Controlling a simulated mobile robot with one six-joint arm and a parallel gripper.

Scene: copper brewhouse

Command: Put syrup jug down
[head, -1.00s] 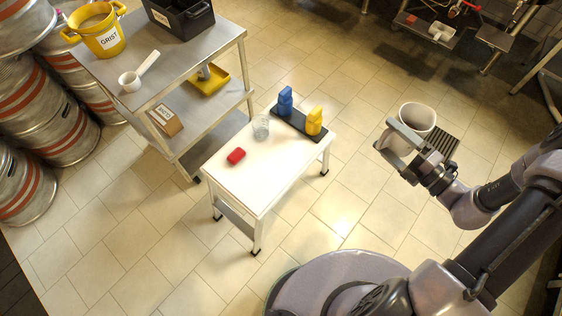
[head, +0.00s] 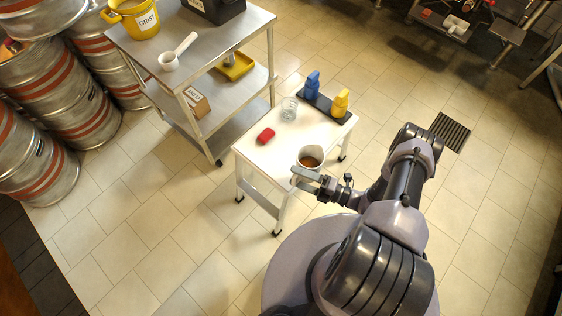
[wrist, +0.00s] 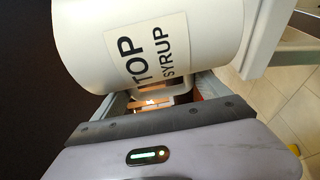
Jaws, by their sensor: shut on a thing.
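The syrup jug (head: 311,153) is white, with brown liquid showing inside. In the head view it is at the near right corner of the small white table (head: 268,158). In the wrist view the jug (wrist: 85,30) fills the top, with a label reading "TOP SYRUP". My gripper (head: 302,177) is on the near side of the jug, shut on its handle. In the wrist view my gripper's fingers (wrist: 157,98) flank the handle. I cannot tell whether the jug's base touches the tabletop.
On the table stand a red block (head: 265,135), a clear glass (head: 289,108) and a dark tray (head: 325,108) with a blue bottle (head: 312,86) and a yellow bottle (head: 340,103). A steel cart (head: 203,60) stands left behind. The tabletop's near left is clear.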

